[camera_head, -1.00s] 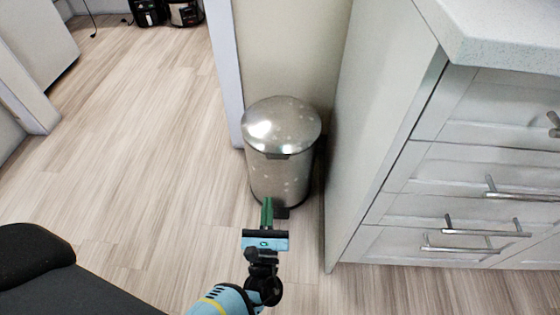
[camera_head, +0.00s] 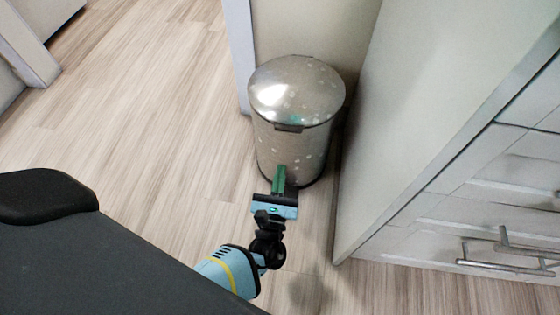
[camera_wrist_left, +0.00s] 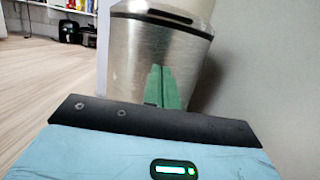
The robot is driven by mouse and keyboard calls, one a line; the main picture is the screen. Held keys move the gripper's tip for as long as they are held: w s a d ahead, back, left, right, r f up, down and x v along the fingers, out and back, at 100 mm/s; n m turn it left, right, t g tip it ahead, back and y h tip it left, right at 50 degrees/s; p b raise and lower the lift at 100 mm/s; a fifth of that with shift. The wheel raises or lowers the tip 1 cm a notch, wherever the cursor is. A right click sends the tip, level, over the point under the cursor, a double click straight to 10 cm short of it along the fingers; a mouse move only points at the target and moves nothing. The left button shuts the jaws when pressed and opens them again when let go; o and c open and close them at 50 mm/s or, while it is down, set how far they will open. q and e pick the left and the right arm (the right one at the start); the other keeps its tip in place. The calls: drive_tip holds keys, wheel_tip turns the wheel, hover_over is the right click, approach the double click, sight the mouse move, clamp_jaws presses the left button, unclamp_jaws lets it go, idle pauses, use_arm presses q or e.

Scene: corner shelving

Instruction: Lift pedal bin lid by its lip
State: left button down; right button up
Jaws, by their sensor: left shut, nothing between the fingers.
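The pedal bin (camera_head: 290,150) is a silver metal cylinder standing upright on the floor. Its domed lid (camera_head: 297,88) is closed, with a dark lip (camera_head: 289,128) at the front rim. My left gripper (camera_head: 279,168) is shut and empty, its green fingers in front of the bin's body, below the lip. In the left wrist view the shut fingers (camera_wrist_left: 160,70) point at the bin's metal wall (camera_wrist_left: 140,50), and the dark lip (camera_wrist_left: 170,17) shows above them. I cannot tell whether the fingertips touch the bin. The pedal is hidden. My right gripper is not in view.
A pale drawer cabinet (camera_head: 430,130) with metal handles stands close on the bin's right. A wall (camera_head: 315,30) is right behind the bin, with a white door frame (camera_head: 238,50) at its left. The wood floor (camera_head: 150,110) on the left is clear.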

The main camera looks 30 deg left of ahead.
use_arm(q)
drive_tip(key=b+x, duration=0.1)
drive_tip(key=x, duration=0.5)
drive_tip(key=shift+w+a+r, duration=0.1)
drive_tip(key=shift+w, duration=0.25)
drive_tip(key=shift+w+r+p, duration=0.15)
drive_tip(key=shift+r+p, duration=0.35)
drive_tip(key=shift+r, duration=1.55)
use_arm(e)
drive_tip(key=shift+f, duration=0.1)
use_arm(q)
drive_tip(key=shift+r, duration=0.15)
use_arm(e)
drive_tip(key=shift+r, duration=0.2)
